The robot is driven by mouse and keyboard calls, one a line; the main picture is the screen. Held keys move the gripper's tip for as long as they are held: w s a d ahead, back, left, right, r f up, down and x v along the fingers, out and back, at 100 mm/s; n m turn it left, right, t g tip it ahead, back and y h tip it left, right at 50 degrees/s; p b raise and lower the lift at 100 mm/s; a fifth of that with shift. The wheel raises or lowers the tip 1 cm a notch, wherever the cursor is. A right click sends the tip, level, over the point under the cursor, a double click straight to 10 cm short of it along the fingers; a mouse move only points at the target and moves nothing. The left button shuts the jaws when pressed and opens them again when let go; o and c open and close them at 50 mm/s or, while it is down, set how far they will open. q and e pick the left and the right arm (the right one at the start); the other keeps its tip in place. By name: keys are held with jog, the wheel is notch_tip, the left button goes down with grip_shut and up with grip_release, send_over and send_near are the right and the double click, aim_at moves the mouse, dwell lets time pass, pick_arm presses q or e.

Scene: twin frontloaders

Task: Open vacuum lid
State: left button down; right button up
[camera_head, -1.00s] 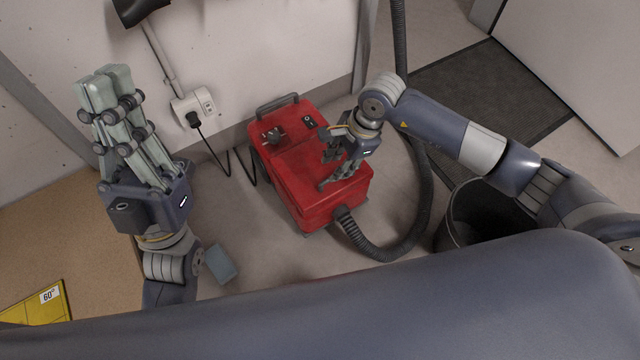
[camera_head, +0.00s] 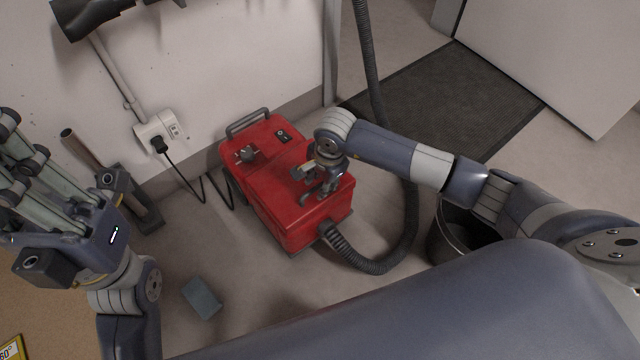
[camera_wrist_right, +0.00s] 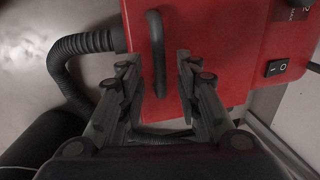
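The red vacuum (camera_head: 275,195) stands on the floor near the wall, its lid looking shut. A dark bar handle (camera_wrist_right: 156,50) stands on its red top in the right wrist view. My right gripper (camera_head: 308,187) is low over the front part of the vacuum's top. In the right wrist view my right gripper (camera_wrist_right: 158,68) is open, with one finger on each side of the handle and a visible gap to each. My left gripper (camera_head: 15,160) is at the left edge, away from the vacuum; its fingertips are partly cut off.
A black hose (camera_head: 370,262) curves from the vacuum's front and rises behind my right arm. A dark bin (camera_head: 452,232) stands at the right. A plugged socket (camera_head: 157,132) is on the wall. A grey block (camera_head: 201,297) lies on the floor. A dark mat (camera_head: 450,95) lies behind.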

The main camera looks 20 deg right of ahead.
jog(key=shift+f, duration=0.1)
grip_shut()
